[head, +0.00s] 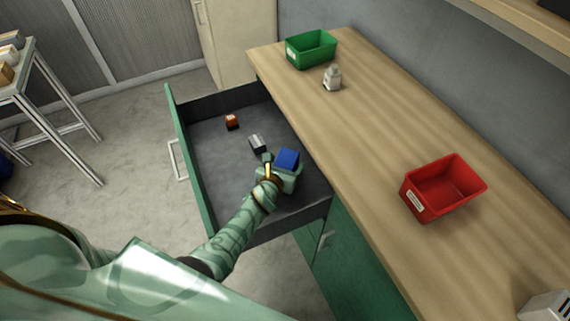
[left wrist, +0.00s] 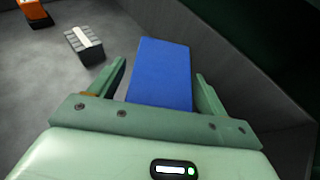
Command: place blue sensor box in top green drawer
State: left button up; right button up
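The blue sensor box (head: 287,160) is inside the open top green drawer (head: 215,163), near the side by the counter. It also shows in the left wrist view (left wrist: 162,75), between the two fingers of my left gripper (head: 279,165). The left gripper (left wrist: 160,85) is open, with a narrow gap between each finger and the box. I cannot tell whether the box's underside rests on the drawer floor. My right gripper is not in view.
The drawer also holds a grey-and-white block (head: 257,143) and a small orange item (head: 232,122). On the wooden counter (head: 355,130) stand a green bin (head: 312,49), a small whitish object (head: 332,78) and a red bin (head: 443,187). The drawer's far left floor is clear.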

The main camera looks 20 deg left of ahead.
pick_arm(q)
jog(key=shift+s+r+p, duration=0.3)
jog(key=shift+r+p, duration=0.2)
jog(key=shift+p, duration=0.05)
jog(key=a+p+v, duration=0.1)
jog(key=p+v, duration=0.5)
jog(key=v, duration=0.5)
jog(key=shift+s+d+p, duration=0.2)
jog(key=shift+d+p, duration=0.1)
jog(key=shift+d, duration=0.2)
jog(key=shift+f, duration=0.15)
